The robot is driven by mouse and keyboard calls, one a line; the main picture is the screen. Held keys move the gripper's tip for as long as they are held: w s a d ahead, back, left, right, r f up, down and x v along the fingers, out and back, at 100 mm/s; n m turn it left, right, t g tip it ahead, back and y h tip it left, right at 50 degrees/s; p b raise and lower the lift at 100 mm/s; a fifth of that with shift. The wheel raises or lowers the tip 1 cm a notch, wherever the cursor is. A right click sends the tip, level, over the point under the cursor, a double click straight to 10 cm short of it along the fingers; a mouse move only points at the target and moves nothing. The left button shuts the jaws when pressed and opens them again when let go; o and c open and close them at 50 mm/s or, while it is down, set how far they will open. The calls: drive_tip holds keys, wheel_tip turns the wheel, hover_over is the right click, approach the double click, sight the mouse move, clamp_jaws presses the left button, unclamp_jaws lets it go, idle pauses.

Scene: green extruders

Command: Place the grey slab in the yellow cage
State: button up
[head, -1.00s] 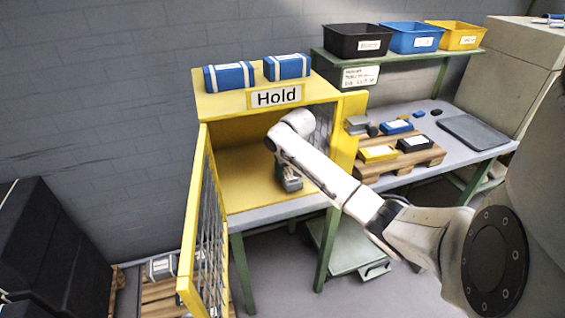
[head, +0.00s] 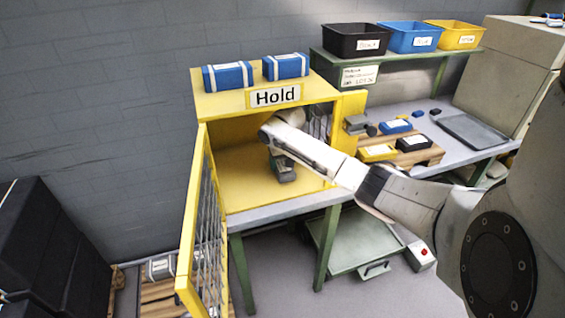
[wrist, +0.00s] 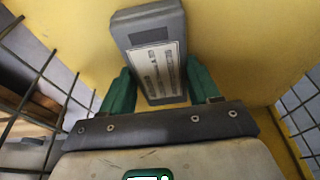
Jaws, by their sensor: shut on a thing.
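The yellow cage (head: 222,106) with the "Hold" sign stands on a green-legged table, its mesh door (head: 205,230) swung open to the left. My gripper (head: 283,172) is inside the cage, above or at its yellow floor. In the wrist view, my gripper's green fingers (wrist: 157,80) are shut on the grey slab (wrist: 154,42), a grey block with a pale printed label. The slab lies between the fingers against a yellow background. I cannot tell whether it touches the cage floor. In the head view, the slab is hard to make out beside the gripper.
Two blue boxes (head: 256,72) sit on the cage roof. Black, blue and yellow bins stand on the shelf above. The cage floor around my gripper looks clear.

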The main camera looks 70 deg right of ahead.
sight(282, 164)
drive_tip(key=shift+f, duration=0.1)
drive_tip(key=o, duration=1.3)
drive_tip(key=shift+c, duration=0.2)
drive_tip(key=shift+a+r, duration=0.1)
drive_tip(key=shift+r, duration=0.4)
drive_tip(key=shift+v, duration=1.2)
drive_tip(key=s+a, duration=0.8)
drive_tip(key=a, duration=0.1)
